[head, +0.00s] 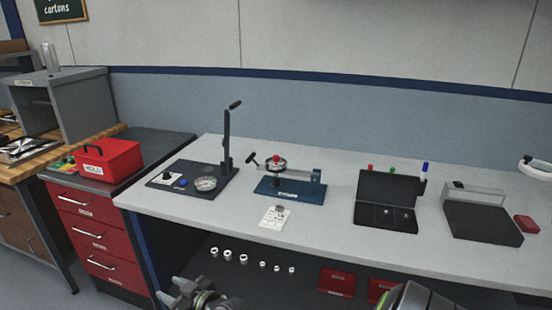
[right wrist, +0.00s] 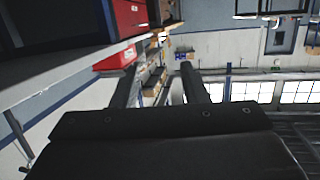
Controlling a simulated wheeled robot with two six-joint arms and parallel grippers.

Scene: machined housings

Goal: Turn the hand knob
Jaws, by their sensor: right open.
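A fixture with a blue base (head: 290,190) stands on the grey bench. It carries a round part with a red knob (head: 276,160) on top and a small black knob (head: 252,158) at its left end. I cannot tell which of them is the hand knob. My right gripper (right wrist: 158,80) is open in the right wrist view, with its two dark fingers apart and nothing between them. It is away from the fixture, which the right wrist view does not show. Part of my right arm shows at the bottom of the head view. My left gripper is not clearly visible.
A black plate with a tall lever (head: 227,140) and a gauge (head: 205,184) stands left of the fixture. A white tag (head: 275,216) lies in front. A black open case (head: 388,200) and a dark grey block (head: 482,220) are to the right. Bare bench lies between them.

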